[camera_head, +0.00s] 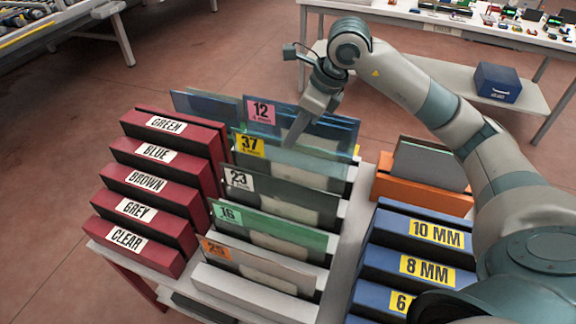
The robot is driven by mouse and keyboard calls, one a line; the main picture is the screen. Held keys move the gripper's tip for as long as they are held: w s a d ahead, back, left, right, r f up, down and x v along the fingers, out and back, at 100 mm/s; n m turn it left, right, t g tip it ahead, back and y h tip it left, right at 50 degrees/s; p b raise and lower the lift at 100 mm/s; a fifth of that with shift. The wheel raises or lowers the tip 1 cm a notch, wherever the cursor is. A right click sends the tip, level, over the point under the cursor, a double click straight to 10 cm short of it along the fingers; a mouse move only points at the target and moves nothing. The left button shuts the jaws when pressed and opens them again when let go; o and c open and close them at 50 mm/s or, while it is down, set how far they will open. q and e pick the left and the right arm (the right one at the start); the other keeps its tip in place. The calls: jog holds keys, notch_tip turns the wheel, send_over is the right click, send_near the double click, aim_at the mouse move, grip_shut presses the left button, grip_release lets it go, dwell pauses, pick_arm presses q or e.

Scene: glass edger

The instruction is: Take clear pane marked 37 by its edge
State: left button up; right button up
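The pane marked 37 (310,164) stands in the middle rack, a pale see-through sheet with a yellow 37 label at its upper left. It is behind the dark pane marked 23 (295,203) and in front of the blue pane marked 12 (325,125). My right gripper (293,140) reaches down from above, its narrow tip at the upper edge of pane 37. I cannot tell whether it touches the glass or whether its fingers are apart. My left gripper is not in view.
A green-edged pane marked 16 (280,235) and an orange-labelled pane (260,268) stand nearer. Red colour-labelled boxes (150,180) flank the rack on the left, blue thickness-labelled boxes (400,265) on the right. An orange holder (420,195) with a grey pane stands behind the blue boxes.

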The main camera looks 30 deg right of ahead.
aim_at(288, 170)
jog(key=shift+w+a+f, duration=0.15)
jog(key=shift+w+f, duration=0.05)
jog(key=shift+f, duration=0.35)
jog(key=shift+a+f+p, duration=0.2)
jog(key=shift+f+p, duration=0.7)
jog(key=shift+p, duration=0.1)
jog(key=shift+p+x, duration=0.7)
jog(key=shift+x, duration=1.05)
jog(key=shift+d, duration=0.15)
jog(key=shift+c, duration=0.3)
grip_shut()
